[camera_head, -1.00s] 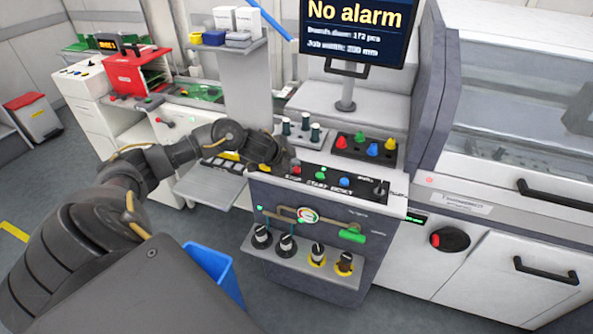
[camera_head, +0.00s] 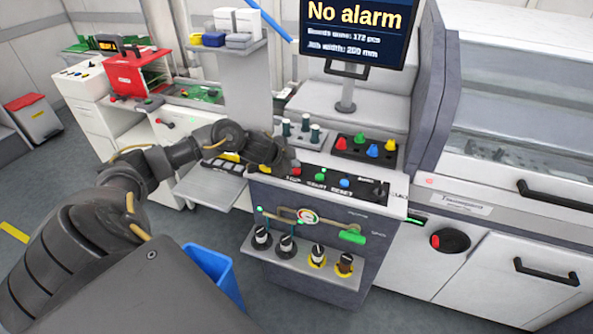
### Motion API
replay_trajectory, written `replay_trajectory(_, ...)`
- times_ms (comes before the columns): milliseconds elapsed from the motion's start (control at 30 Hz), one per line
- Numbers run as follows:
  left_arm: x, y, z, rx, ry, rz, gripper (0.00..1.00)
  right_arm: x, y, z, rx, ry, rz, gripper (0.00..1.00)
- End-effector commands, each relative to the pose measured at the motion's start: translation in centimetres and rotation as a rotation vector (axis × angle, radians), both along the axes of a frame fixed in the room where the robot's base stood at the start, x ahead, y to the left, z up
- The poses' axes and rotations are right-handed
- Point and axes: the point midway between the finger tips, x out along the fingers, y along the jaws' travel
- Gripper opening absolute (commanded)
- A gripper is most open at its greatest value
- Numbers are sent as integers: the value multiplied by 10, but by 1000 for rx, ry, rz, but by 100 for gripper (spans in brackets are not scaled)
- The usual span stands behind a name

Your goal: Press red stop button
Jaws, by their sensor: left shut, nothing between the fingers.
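The red stop button (camera_head: 296,170) is at the left end of a black control strip (camera_head: 362,187) on the machine's front panel. A green button (camera_head: 320,177) and a blue button (camera_head: 345,183) sit to its right, with lettering below them. My left gripper (camera_head: 286,161) is shut and empty, its tip right beside the red button at the upper left. I cannot tell whether it touches the button. My right gripper is not in view.
Above the strip stand several dark-capped bottles (camera_head: 304,125) and a tray with coloured knobs (camera_head: 340,150). A monitor (camera_head: 355,30) reads "No alarm". A blue bin (camera_head: 222,275) stands on the floor.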

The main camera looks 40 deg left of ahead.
Motion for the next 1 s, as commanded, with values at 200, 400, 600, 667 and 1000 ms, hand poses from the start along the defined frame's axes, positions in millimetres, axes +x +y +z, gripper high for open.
replay_trajectory(200, 0, 0, 0, 0, 0, 0, 0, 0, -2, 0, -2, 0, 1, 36)
replay_trajectory(400, 0, 0, 0, 0, 0, 0, 0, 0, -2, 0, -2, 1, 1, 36)
replay_trajectory(600, 0, 0, 0, 0, 0, 0, 0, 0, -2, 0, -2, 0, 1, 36)
replay_trajectory(667, 0, 0, 0, 0, 0, 0, 0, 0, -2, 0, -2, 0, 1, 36)
replay_trajectory(1000, 0, 0, -8, -1, 0, 1, 0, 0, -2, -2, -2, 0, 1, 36)
